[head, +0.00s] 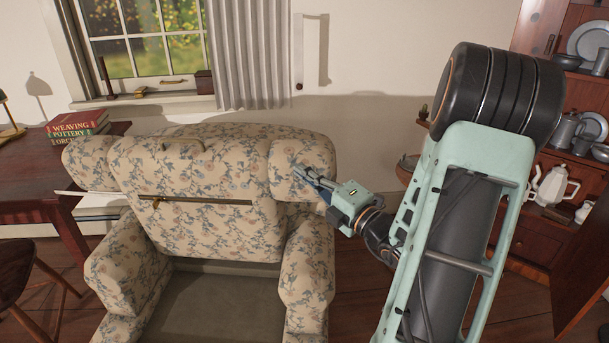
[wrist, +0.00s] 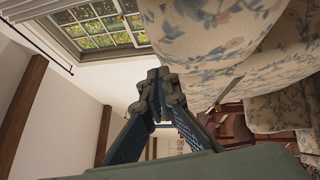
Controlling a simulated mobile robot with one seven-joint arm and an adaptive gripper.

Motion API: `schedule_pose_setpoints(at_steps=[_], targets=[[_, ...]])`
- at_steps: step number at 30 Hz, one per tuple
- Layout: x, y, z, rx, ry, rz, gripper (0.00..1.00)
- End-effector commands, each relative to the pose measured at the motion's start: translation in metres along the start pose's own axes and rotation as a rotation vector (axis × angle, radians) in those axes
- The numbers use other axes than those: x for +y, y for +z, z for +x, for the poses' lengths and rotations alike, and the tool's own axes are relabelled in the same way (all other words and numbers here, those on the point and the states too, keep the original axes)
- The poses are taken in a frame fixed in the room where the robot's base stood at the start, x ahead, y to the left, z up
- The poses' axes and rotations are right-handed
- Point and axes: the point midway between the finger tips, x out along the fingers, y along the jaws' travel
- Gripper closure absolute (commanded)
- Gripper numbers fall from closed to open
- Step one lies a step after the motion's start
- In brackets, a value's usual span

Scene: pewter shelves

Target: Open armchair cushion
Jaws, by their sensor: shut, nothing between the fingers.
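The floral armchair (head: 235,160) stands in the middle of the head view, facing the camera. A floral cushion panel (head: 215,235) stands upright between the arms, above a bare grey-green seat base (head: 210,305). A dark slot with a brass-coloured edge (head: 200,201) runs across above the panel, and a fabric handle (head: 183,146) is higher up. My gripper (head: 302,174) is at the chair back's right wing. In the wrist view my gripper (wrist: 160,82) has its fingertips together and empty, beside the floral upholstery (wrist: 205,30). I cannot tell whether it touches the fabric.
A wooden desk (head: 30,180) with stacked books (head: 78,128) stands left of the chair, and a wooden chair (head: 15,280) is in front of it. A window (head: 140,45) is behind. A dresser with pewter ware (head: 550,185) stands at the right. Some floor (head: 350,300) shows right of the armchair.

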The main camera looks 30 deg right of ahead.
Motion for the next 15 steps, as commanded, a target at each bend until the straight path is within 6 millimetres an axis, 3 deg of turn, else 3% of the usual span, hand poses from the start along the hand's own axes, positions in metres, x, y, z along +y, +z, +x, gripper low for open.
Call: schedule_pose_setpoints(at_steps=[9,15], targets=[[0.002,0.001,0.001,0.001,-0.002,0.002,1.00],[0.012,0.013,0.014,0.003,-0.024,0.026,1.00]])
